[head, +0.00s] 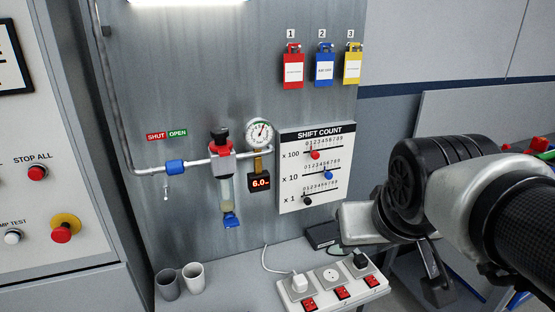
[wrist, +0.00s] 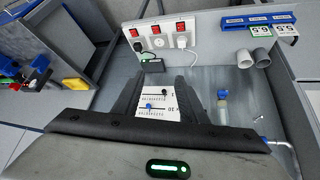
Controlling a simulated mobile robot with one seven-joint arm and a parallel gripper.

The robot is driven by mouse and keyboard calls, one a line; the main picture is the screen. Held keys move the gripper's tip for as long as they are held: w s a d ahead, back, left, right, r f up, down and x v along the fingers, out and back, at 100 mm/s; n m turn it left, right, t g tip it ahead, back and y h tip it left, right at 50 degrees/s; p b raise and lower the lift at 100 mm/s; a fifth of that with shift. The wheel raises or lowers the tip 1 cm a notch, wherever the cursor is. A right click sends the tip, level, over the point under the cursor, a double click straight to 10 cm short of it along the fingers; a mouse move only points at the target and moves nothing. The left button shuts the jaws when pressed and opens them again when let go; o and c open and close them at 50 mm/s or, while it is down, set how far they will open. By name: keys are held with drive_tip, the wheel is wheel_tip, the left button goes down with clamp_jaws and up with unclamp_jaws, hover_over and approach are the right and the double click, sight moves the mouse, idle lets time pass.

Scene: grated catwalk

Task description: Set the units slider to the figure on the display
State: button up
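The white SHIFT COUNT panel (head: 288,195) hangs on the grey wall in the head view, with three sliders scaled 0 to 9. The black x 1 knob (head: 307,200) stands near the low end, about 0 or 1. The blue x 10 knob (head: 328,175) is right of middle. The red x 100 knob (head: 315,155) is left of middle. A small dark display (head: 260,183) left of the panel shows red digits that look like 6.0. In the wrist view my gripper (wrist: 159,82) is open and empty; the black knob (wrist: 165,92) shows between its fingers, apart from them.
A power strip (head: 333,290) with plugs and red switches lies on the bench below the panel. A dark box (head: 322,235) sits behind it. Two cups (head: 193,278) stand at left. A gauge (head: 259,134) and piping are beside the panel. Padlock tags (head: 324,69) hang above.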

drive_tip(key=w+d+f+t+h+b, duration=0.2)
drive_tip(key=w+d+f+b, duration=0.2)
drive_tip(key=w+d, duration=0.5)
drive_tip(key=n+t+y+b, duration=0.2)
drive_tip(key=t+y+b, duration=0.65)
drive_tip(key=b, duration=0.65)
approach(309, 203)
drive_tip(key=shift+h, duration=0.35)
drive_tip(key=b+x, duration=0.1)
drive_tip(key=x, duration=0.8)
drive_tip(key=shift+a+b, duration=0.2)
drive_tip(key=shift+b, duration=0.15)
drive_tip(key=shift+s, duration=0.1)
drive_tip(key=shift+c, duration=0.4)
